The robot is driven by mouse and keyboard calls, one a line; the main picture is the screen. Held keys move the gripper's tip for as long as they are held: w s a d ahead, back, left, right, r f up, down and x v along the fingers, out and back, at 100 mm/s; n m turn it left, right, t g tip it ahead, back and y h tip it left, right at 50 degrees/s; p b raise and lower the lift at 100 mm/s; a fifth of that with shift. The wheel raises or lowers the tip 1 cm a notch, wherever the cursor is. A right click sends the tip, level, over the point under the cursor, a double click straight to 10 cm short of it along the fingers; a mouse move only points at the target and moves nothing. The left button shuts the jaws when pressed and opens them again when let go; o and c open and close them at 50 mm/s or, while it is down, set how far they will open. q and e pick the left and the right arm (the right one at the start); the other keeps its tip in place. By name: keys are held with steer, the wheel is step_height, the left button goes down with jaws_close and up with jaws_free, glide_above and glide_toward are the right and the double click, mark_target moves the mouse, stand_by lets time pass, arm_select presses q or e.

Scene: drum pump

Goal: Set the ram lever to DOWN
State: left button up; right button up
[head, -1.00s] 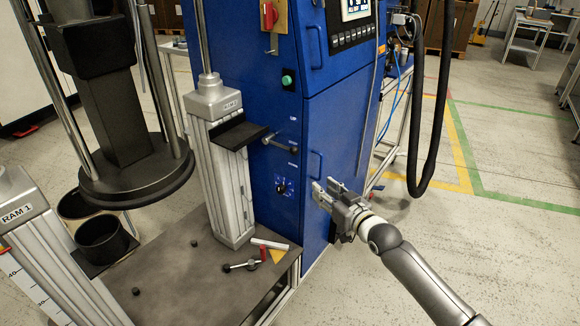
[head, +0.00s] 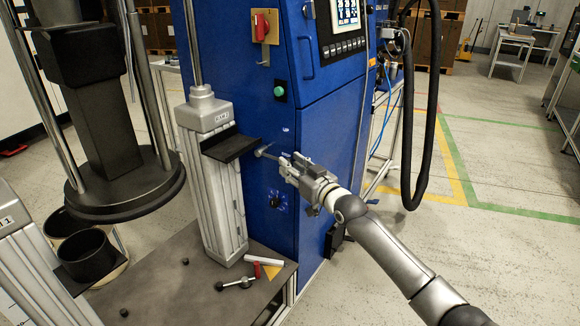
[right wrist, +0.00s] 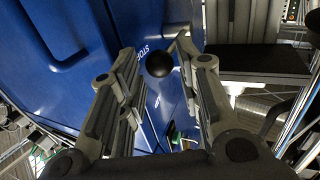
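The ram lever (head: 264,151) sticks out from the blue cabinet front, beside the dark shelf on the RAM 2 column; its outer end is hidden by my gripper in the head view. In the right wrist view its round black knob (right wrist: 158,64) appears between my fingers, close to the STOP label (right wrist: 143,53). My right gripper (head: 288,162) is open at the lever's outer end, fingers apart on both sides of the knob. I cannot tell whether a finger touches it. My left gripper is not in view.
The dark shelf (head: 231,147) is just left of the lever. A black rotary knob (head: 276,201) is below and a green button (head: 279,91) above. A small T-handled tool (head: 238,283) lies on the base plate.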

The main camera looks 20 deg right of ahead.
steer(key=shift+x, duration=0.8)
jaws_close()
